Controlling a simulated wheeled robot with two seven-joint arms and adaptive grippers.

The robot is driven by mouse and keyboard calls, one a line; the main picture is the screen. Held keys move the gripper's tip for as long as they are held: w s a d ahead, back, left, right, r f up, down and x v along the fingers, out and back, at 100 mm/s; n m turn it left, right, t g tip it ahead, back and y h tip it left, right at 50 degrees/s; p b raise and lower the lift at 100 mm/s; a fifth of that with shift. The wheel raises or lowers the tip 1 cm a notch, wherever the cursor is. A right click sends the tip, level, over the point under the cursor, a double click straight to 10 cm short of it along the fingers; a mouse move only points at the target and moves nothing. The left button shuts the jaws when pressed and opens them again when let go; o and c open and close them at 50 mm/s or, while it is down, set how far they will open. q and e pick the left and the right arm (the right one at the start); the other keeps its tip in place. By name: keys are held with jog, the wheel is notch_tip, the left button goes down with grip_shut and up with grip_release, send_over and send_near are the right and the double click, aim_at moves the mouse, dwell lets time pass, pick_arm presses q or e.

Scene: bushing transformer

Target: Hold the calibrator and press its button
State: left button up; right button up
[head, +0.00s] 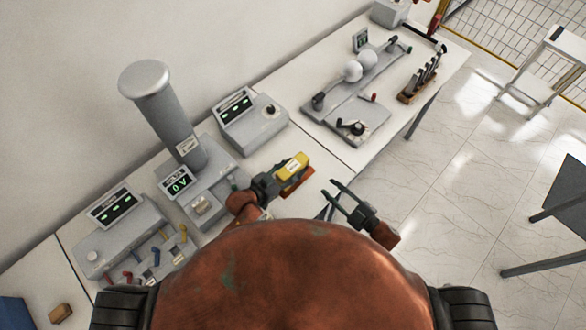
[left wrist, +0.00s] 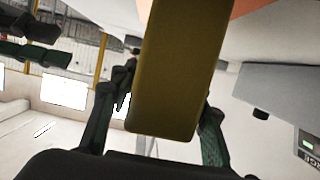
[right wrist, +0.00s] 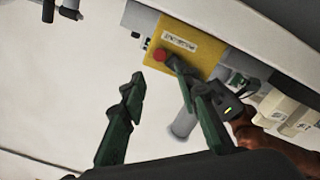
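The calibrator is a yellow box with a white label (head: 293,167), near the front edge of the table in the head view. My left gripper (head: 275,183) is shut on it; in the left wrist view the yellow body (left wrist: 175,75) lies between the two fingers. In the right wrist view its yellow face (right wrist: 197,48) shows a round red button (right wrist: 160,55). My right gripper (head: 341,197) is open and empty, to the right of the calibrator. In the right wrist view its fingers point toward the button; I cannot tell if one touches it.
An orange-red piece (head: 299,184) shows beside the calibrator. A tall grey column device (head: 165,115) with a "0V" display and a grey display box (head: 250,122) stand behind. A grey fixture with white balls (head: 345,100) is at right. Open floor (head: 430,160) lies right of the table.

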pick_arm(q)
grip_shut()
pick_arm(e)
grip_shut()
dwell(0.4)
dwell(1.1)
